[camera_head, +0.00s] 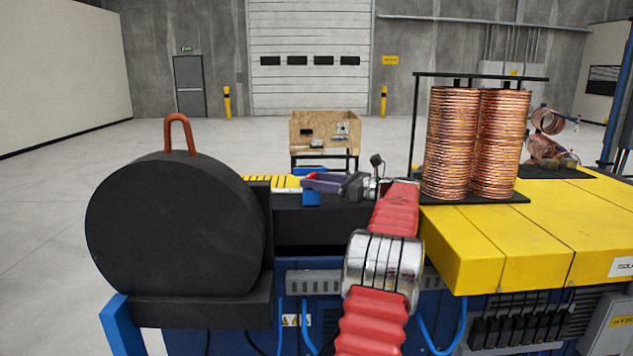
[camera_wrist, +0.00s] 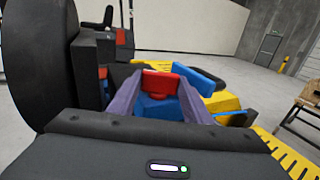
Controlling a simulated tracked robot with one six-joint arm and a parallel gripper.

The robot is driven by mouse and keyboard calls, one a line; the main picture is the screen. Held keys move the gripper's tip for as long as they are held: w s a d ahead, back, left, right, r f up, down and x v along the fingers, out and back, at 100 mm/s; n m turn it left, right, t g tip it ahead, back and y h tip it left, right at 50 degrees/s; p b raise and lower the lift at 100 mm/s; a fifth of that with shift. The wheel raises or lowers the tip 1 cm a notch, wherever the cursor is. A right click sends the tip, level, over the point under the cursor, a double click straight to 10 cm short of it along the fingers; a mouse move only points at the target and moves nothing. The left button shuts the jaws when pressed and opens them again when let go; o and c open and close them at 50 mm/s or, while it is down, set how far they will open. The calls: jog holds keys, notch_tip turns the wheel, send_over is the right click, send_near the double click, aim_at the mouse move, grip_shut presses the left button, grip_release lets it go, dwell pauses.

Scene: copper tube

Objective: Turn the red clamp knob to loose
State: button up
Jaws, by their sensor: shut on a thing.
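The red clamp knob (camera_wrist: 160,80) shows between the tips of my purple fingers in the wrist view, with a blue part (camera_wrist: 160,108) just nearer to the camera. My gripper (camera_head: 308,181) reaches left over the black machine body in the head view, its fingers level with the blue clamp parts (camera_head: 311,198). The fingers are shut on the red knob, one on each side.
A large black round housing (camera_head: 175,225) with an orange loop stands left of my gripper. Yellow covers (camera_head: 510,230) and copper coils (camera_head: 475,145) stand to the right. Open floor lies at the far left.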

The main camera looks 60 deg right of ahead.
jog(key=shift+d+r+n+y, duration=0.1)
jog(key=shift+d+n+y, duration=0.05)
jog(key=shift+n+y, duration=0.5)
jog(key=shift+d+r+n+y, duration=0.15)
jog(key=shift+n+y, duration=0.3)
jog(key=shift+y, duration=0.4)
jog(key=o, duration=1)
jog(key=shift+f, duration=0.1)
jog(key=shift+o, duration=0.3)
jog(key=shift+f, duration=0.1)
jog(key=shift+s, duration=0.1)
